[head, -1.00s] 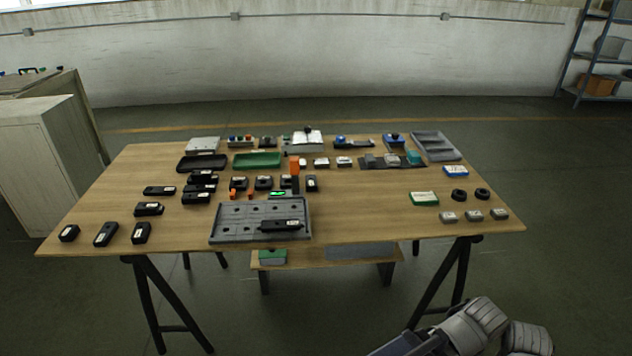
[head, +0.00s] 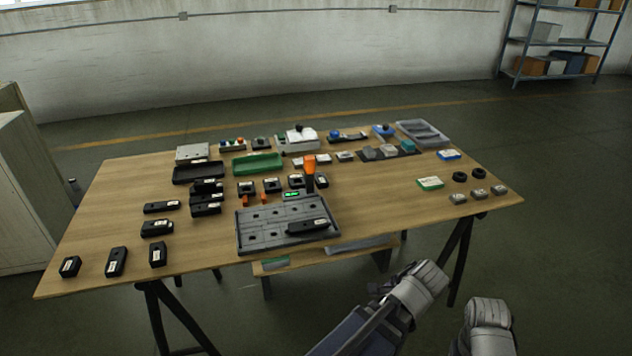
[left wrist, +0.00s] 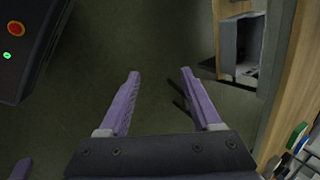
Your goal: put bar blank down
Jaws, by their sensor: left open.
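A long black bar with a white label, apparently the bar blank (head: 308,227), lies at the right front of the grey fixture tray (head: 262,243) on the wooden table. Similar black blocks lie elsewhere on the table, so I cannot be sure which is meant. My left gripper (left wrist: 158,74) is open in the left wrist view, its two purple fingers apart with nothing between them. In the head view, grey parts of my arms show at the bottom right, away from the tray; I cannot make out a right gripper.
A green tray (head: 258,170) and a black tray (head: 198,178) stand behind several black blocks. An orange-topped upright tool (head: 309,166) stands just behind the fixture tray. Black rings and small grey blocks lie at the right.

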